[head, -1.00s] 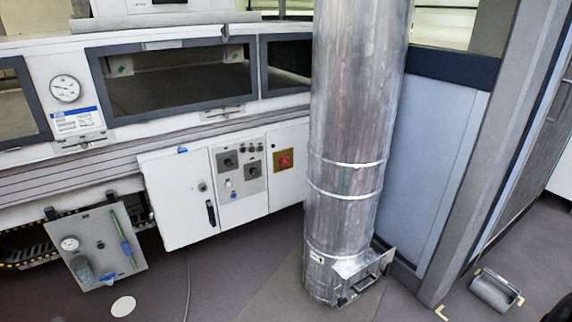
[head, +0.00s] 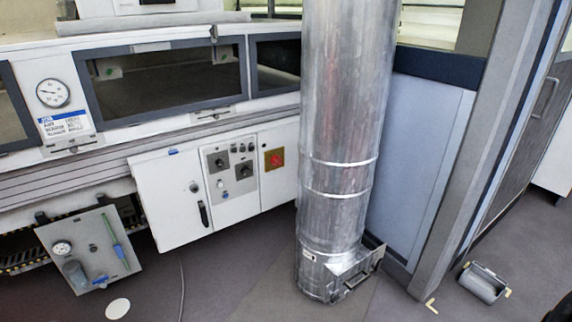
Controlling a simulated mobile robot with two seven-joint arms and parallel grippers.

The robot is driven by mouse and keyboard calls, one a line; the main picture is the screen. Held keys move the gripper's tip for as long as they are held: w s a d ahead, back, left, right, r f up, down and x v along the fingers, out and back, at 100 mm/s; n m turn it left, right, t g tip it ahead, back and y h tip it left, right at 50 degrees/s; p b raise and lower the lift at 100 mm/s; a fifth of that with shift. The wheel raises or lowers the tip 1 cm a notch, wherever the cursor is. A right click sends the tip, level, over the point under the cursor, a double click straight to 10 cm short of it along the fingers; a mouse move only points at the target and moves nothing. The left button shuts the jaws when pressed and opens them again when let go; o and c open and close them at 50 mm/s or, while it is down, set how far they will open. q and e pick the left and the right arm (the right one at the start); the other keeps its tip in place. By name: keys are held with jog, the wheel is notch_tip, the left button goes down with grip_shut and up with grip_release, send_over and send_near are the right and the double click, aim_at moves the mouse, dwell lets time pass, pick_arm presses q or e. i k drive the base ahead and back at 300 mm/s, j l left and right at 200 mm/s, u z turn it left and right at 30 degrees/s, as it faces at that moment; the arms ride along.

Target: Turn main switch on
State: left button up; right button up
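A red rotary switch on a yellow plate (head: 274,158) sits on the right part of the white control cabinet (head: 170,197), just left of the large metal duct. It is likely the main switch, but its labels are too small to read and its position is unclear. A grey panel (head: 230,172) left of it carries black rotary knobs and small buttons. The cabinet door has a black handle (head: 203,213) and is closed. Neither of my grippers shows in the head view.
A large vertical metal duct (head: 345,120) stands on the floor right of the cabinet. A tilted panel with a gauge (head: 90,250) hangs low at the left. A metal cylinder (head: 484,283) lies on the floor at the right. Floor in front of the cabinet is clear.

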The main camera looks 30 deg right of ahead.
aim_at(275, 160)
jog(key=z, duration=0.4)
jog(key=i+z, duration=0.1)
jog(key=z, duration=0.65)
jog(key=i+j+z, duration=0.1)
jog(key=z, duration=0.25)
jog(key=i+j+z, duration=0.5)
jog(key=j+z, duration=0.25)
jog(key=i+j+z, duration=0.2)
jog(key=j, duration=0.2)
jog(key=j+z, duration=0.25)
jog(key=i+j, duration=0.05)
jog(key=j, duration=0.05)
